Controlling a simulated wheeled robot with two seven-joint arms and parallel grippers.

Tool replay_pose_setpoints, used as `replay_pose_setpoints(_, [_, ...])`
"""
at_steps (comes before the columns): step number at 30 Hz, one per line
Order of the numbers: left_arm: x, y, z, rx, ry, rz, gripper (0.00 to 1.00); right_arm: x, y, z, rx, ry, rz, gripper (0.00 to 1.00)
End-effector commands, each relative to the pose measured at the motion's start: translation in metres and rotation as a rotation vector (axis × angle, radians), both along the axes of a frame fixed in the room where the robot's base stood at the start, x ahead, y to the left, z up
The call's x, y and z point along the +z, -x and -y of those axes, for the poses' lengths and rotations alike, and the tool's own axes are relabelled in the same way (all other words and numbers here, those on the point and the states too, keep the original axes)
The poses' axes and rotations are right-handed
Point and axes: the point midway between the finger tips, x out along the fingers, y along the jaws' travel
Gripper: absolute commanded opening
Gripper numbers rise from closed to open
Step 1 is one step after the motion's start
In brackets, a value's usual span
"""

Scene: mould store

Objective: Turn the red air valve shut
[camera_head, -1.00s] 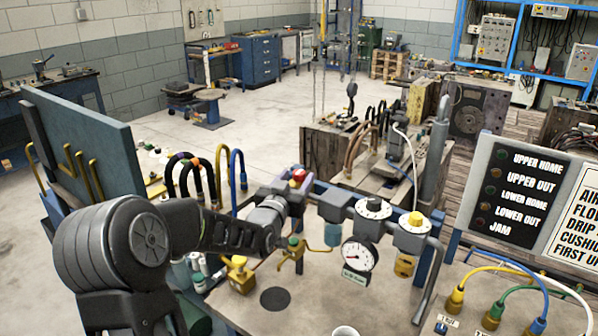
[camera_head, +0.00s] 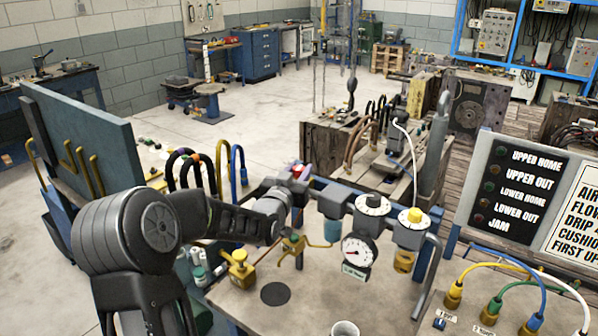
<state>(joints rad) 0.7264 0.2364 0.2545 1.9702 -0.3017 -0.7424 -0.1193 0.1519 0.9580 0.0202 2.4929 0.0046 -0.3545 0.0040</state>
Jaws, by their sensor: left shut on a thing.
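The red air valve (camera_head: 296,167) sits at the left end of the grey air unit on the bench. Only a small patch of its red top shows; the rest is hidden behind my left gripper. My left gripper (camera_head: 297,178) is at the valve, shut on it, with the arm reaching in from the lower left. The fingertips are small and partly hidden by the wrist. How far the valve is turned cannot be made out. My right gripper is not in view.
The air unit carries a black-and-white dial (camera_head: 373,204), a yellow-topped knob (camera_head: 414,216) and a round gauge (camera_head: 358,251) close to my gripper's right. Brass fittings (camera_head: 240,267) stand below my wrist. A sign board (camera_head: 515,190) and coloured hoses are at the right.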

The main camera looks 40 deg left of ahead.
Motion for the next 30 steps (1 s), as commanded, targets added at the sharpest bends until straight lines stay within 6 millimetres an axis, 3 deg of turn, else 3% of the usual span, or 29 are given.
replay_pose_setpoints(5, [0.000, 0.000, 0.000, 0.000, 0.000, 0.000, 0.00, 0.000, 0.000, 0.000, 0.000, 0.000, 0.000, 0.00])
replay_pose_setpoints(21, [0.001, -0.001, -0.001, -0.115, -0.003, 0.008, 0.00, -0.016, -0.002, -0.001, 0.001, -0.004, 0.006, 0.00])
replay_pose_setpoints(30, [0.002, 0.000, 0.001, -0.136, -0.001, 0.002, 0.00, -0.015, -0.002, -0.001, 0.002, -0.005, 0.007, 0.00])
